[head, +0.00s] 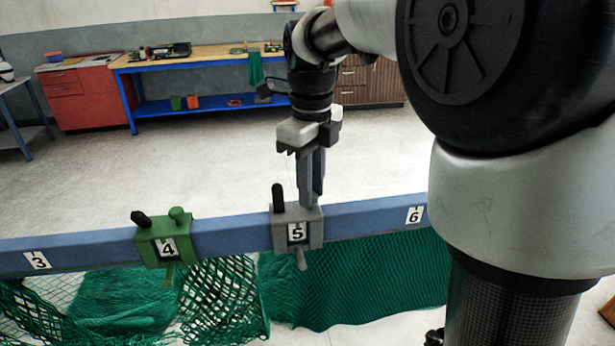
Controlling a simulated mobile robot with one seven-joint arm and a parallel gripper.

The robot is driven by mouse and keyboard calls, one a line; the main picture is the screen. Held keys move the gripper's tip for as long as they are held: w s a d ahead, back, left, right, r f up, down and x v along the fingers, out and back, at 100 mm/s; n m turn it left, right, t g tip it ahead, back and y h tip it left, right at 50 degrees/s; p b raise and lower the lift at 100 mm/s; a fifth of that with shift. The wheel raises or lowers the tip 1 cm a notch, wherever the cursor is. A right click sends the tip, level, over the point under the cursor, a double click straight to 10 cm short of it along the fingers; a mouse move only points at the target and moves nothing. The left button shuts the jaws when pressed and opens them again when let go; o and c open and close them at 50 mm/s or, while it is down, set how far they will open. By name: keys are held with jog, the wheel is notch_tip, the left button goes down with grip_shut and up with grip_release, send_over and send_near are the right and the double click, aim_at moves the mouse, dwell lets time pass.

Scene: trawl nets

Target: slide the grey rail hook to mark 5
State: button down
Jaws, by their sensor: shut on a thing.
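The grey rail hook (314,234) sits over the blue rail (365,217), with a black handle standing up at its left. The label of mark 5 (297,232) shows through the opening in its front face, roughly centred. My gripper (311,200) points down from above and is shut on the top right part of the grey hook. The fingers hide the part they hold. A grey prong hangs below the hook.
A green rail hook (149,251) sits at mark 4 (168,247), to the left. Mark 3 (38,260) and mark 6 (414,215) are uncovered. Green netting (370,280) hangs below the rail. The rail is clear between the two hooks.

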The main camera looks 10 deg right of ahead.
jog(key=c, duration=1.5)
grip_release()
jog(key=shift+a, duration=0.35)
jog(key=shift+c, duration=0.2)
jog(key=shift+d+r, duration=0.1)
notch_tip(320, 180, up, 17)
jog(key=p, duration=0.1)
jog(key=shift+r+p, duration=0.15)
jog(key=shift+p, duration=0.25)
jog(key=s+d+f+n+t, duration=0.2)
jog(key=s+f+n, duration=0.5)
jog(key=n, duration=0.6)
jog(key=s+d+f+n+t, duration=0.3)
jog(key=s+f+n, duration=0.4)
jog(key=s+n, duration=0.3)
jog(key=n, duration=0.3)
jog(key=shift+s+d+f+n+t, duration=0.3)
jog(key=shift+s, duration=0.05)
